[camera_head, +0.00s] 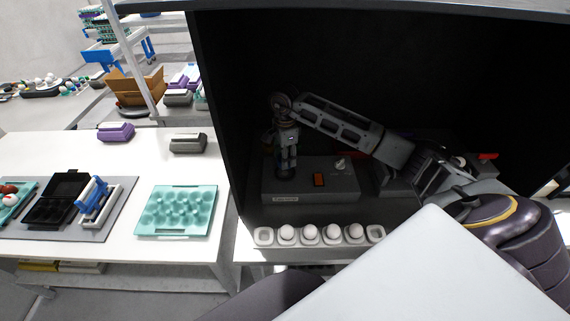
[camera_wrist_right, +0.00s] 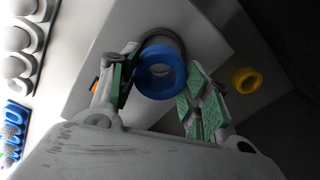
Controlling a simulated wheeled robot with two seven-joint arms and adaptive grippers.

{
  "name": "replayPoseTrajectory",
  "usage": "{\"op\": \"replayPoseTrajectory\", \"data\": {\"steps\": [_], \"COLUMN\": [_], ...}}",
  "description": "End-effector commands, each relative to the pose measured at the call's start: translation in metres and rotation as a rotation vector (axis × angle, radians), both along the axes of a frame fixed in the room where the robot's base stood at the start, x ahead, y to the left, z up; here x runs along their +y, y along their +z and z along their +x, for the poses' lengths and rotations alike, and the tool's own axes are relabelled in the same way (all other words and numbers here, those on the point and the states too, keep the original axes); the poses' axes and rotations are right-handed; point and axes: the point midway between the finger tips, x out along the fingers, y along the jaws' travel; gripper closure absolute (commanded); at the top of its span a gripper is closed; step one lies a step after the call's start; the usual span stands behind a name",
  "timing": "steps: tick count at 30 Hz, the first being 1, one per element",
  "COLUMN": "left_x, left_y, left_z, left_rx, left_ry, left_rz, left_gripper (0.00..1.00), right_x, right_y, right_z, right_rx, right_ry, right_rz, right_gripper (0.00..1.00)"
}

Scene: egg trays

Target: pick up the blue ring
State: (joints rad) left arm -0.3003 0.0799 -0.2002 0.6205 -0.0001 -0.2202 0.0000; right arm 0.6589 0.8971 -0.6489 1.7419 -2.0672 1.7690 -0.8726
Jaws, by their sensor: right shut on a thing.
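In the right wrist view the blue ring (camera_wrist_right: 160,72) sits between the green-padded fingers of my right gripper (camera_wrist_right: 158,80), which is shut on it. A grey round part shows behind the ring, over the grey device. In the head view my right gripper (camera_head: 287,170) points down at the left part of the grey device (camera_head: 285,190) inside the dark cabinet. The ring is too hidden there to make out. My left gripper is not in view.
A yellow ring (camera_wrist_right: 247,80) lies to the right in the wrist view. The device has an orange switch (camera_head: 319,180) and a small pale knob (camera_head: 340,164). A white egg tray (camera_head: 264,237) holding several eggs stands in front. The cabinet's left wall (camera_head: 215,110) is close to the gripper.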

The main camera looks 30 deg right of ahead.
Motion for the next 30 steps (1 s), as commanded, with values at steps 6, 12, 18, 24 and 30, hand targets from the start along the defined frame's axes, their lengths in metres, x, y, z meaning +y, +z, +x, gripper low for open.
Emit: {"op": "replayPoseTrajectory", "data": {"steps": [6, 12, 18, 24, 30], "left_x": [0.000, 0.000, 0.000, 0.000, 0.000], "left_y": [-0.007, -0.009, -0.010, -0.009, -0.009], "left_z": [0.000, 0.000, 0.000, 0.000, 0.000], "left_rx": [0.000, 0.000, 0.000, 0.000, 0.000], "left_ry": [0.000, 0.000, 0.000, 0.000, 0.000], "left_rz": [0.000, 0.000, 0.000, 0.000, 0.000], "left_gripper": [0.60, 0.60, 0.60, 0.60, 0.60], "right_x": [0.000, 0.000, 0.000, 0.000, 0.000], "right_y": [0.028, 0.043, 0.048, 0.048, 0.048], "right_z": [0.001, 0.000, 0.000, 0.000, 0.000], "right_rx": [-0.002, -0.001, 0.000, 0.000, 0.000], "right_ry": [0.001, 0.000, 0.000, 0.000, 0.000], "right_rz": [0.001, 0.001, 0.001, 0.001, 0.000], "right_gripper": [0.75, 0.75, 0.75, 0.75, 0.75]}}
